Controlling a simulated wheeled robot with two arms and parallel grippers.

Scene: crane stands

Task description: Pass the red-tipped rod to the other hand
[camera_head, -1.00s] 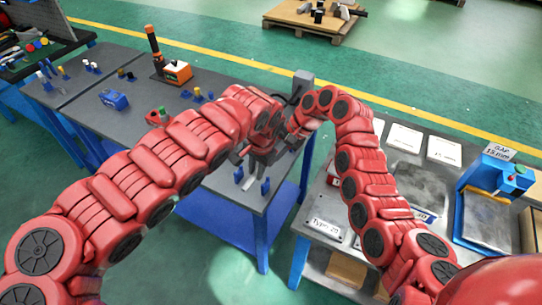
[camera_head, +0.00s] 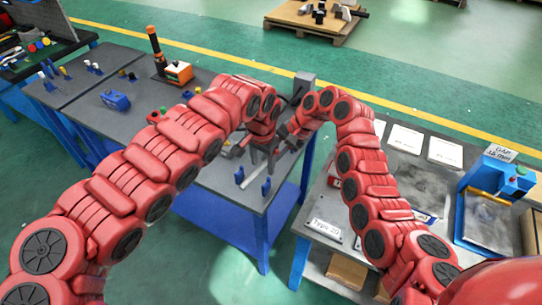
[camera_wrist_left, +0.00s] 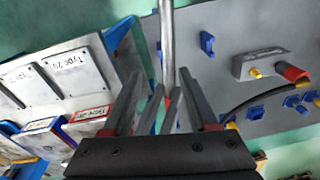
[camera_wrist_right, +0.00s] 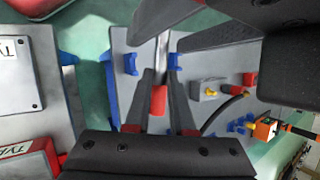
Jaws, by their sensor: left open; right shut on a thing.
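The red-tipped rod is grey metal in the right wrist view (camera_wrist_right: 162,52), with its red tip (camera_wrist_right: 159,100) between my right gripper's fingers (camera_wrist_right: 162,80). My right gripper is shut on this red end. My left gripper (camera_wrist_left: 160,78) is open. The rod's grey shaft (camera_wrist_left: 167,40) runs away from between its fingers in the left wrist view; I cannot tell whether they touch it. In the head view my left gripper (camera_head: 266,158) and right gripper (camera_head: 286,140) are close together above the table's near corner, partly hidden by the arms.
Blue holders (camera_head: 239,175) stand on the grey table (camera_head: 215,180) below the grippers. A grey block with a cable (camera_head: 303,82) stands at its right edge. A second table with plates (camera_head: 405,137) and a blue gauge (camera_head: 510,180) is at right, across a floor gap.

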